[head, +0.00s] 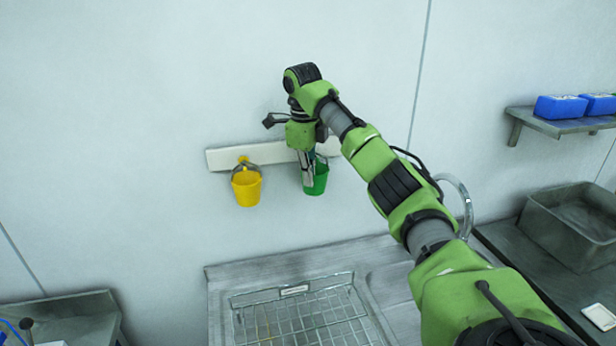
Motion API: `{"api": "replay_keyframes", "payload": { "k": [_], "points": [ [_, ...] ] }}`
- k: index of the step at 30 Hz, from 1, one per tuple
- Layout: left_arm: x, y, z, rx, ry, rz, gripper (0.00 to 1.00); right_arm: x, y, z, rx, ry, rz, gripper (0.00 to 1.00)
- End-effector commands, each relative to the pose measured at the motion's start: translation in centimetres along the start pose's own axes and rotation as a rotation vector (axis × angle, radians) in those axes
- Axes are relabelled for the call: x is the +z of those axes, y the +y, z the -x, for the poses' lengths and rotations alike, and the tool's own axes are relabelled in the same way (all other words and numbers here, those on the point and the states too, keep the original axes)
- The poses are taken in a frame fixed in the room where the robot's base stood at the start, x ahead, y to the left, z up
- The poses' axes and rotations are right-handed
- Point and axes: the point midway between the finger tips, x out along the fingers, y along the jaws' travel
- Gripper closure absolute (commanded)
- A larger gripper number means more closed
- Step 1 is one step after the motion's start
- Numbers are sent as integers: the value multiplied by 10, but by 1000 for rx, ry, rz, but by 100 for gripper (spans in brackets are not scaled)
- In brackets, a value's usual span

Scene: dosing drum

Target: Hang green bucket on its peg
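The green bucket (319,183) is upright below the white wall rail (220,159), to the right of the yellow bucket. My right gripper (308,184) points down in front of it and overlaps its left side and upper part. The bucket's handle and any peg above it are hidden behind my gripper. I cannot tell whether the fingers are shut on the bucket, or whether the bucket hangs on a peg. My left gripper is not in view.
The yellow bucket (246,189) hangs from a yellow peg (243,161) on the rail. Below are a wire basket (292,290) and a steel sink counter (222,285). At right are a grey basin (560,238) and a shelf (545,124) with blue boxes (560,107).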

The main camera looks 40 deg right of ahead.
Motion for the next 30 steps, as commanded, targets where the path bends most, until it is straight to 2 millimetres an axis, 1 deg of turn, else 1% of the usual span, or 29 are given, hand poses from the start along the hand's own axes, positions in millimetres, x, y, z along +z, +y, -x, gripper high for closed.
{"api": "replay_keyframes", "payload": {
  "k": [9, 11, 12, 27, 30],
  "points": [
    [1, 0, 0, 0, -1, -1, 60, 0, 0, 0, 0, 0, 0, 100],
    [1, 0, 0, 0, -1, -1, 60, 0, 0, 0, 0, 0, 0, 86],
    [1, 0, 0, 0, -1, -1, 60, 0, 0, 0, 0, 0, 0, 76],
    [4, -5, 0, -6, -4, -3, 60, -1, -1, 0, -1, 3, -4, 76],
    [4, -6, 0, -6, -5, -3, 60, -1, -1, 4, -2, 1, -4, 76]
  ]
}}
